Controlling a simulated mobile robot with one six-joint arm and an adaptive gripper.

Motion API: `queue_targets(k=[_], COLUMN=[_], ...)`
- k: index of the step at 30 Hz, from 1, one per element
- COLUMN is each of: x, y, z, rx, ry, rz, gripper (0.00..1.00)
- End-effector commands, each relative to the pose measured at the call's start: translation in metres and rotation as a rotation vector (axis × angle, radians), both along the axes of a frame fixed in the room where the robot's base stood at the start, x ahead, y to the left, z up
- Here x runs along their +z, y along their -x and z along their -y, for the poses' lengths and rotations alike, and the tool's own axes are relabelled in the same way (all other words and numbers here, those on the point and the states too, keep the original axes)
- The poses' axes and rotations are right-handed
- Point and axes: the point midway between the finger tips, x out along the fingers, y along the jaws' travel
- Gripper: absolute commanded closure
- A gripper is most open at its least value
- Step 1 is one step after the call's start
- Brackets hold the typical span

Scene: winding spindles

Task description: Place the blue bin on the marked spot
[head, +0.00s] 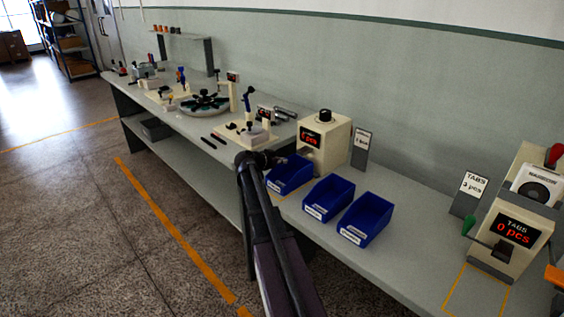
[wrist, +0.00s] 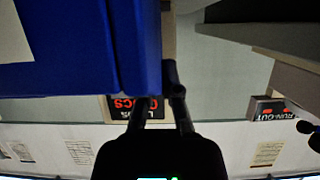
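Three blue bins stand in a row along the bench in the head view: a left one (head: 291,176), a middle one (head: 329,199) and a right one (head: 367,221). My gripper (head: 266,159) is at the left bin's far left side. In the wrist view the bin (wrist: 70,50) fills the upper left, and my gripper (wrist: 165,85) is closed on its wall, one fingertip hidden behind the blue. I cannot tell whether this bin touches the bench. An orange outlined spot (head: 447,306) lies empty before the TABS machine. A bit of orange marking (head: 279,197) shows by the left bin.
A cream counter machine (head: 324,143) and a grey sign (head: 361,149) stand behind the bins. The TABS machine (head: 513,232) and its sign (head: 469,193) stand at the right. Bench (head: 415,235) is clear between the right bin and the outlined spot.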

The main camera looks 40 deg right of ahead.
Motion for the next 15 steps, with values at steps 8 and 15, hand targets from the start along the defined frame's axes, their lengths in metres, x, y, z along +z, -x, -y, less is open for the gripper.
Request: queue_targets(k=[8,15], x=[-0.0002,0.0], y=[-0.0004,-0.0005], z=[-0.0006,-0.0009], rx=[0.001,0.001], ry=[0.0,0.0], rz=[0.0,0.0], gripper=[0.57,0.57])
